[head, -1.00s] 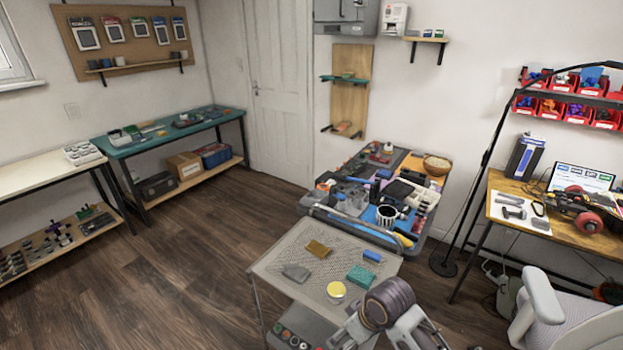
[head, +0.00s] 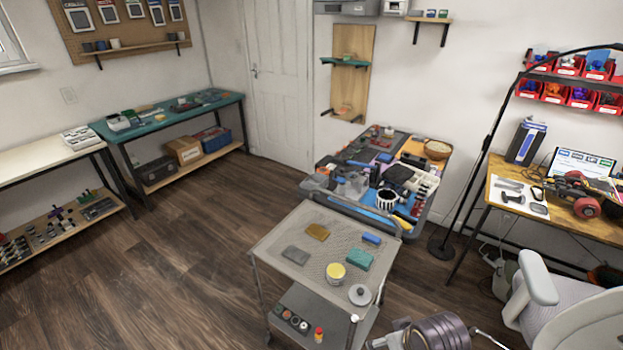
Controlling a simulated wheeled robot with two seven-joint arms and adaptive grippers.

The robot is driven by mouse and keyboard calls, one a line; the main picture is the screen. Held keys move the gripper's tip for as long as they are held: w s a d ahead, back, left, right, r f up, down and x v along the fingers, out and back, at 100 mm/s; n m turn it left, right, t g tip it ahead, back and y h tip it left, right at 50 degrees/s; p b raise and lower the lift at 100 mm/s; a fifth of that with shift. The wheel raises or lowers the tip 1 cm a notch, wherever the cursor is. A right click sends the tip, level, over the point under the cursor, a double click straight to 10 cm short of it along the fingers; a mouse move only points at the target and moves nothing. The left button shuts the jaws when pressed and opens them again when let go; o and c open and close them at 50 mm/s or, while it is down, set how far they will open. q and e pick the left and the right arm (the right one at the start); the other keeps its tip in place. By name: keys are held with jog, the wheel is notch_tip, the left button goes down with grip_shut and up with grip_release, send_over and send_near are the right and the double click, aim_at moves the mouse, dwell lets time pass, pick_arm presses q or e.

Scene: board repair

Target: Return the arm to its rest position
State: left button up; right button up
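My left arm and gripper do not show. The trolley top is clear of my arm.
The trolley carries a grey block (head: 295,255), a brown block (head: 317,232), a blue piece (head: 371,238), a teal block (head: 359,259), a yellow-topped tin (head: 336,273) and a grey round lid (head: 359,295). A white chair (head: 540,280) stands right. The floor at left is free.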

jog(key=s+d+f+g+h, duration=0.1)
jog(key=s+d+f, duration=0.1)
jog(key=f, duration=1.5)
jog(key=s+d+f, duration=0.2)
jog(key=s+f, duration=0.1)
jog(key=f, duration=1.3)
jog(key=s+d+f, duration=0.2)
jog(key=s+f, duration=0.8)
jog(key=s+d+f+g, duration=0.1)
jog(key=s+d+f, duration=0.1)
jog(key=s+f, duration=0.7)
jog(key=shift+s+d+f, duration=0.4)
jog(key=shift+s, duration=0.7)
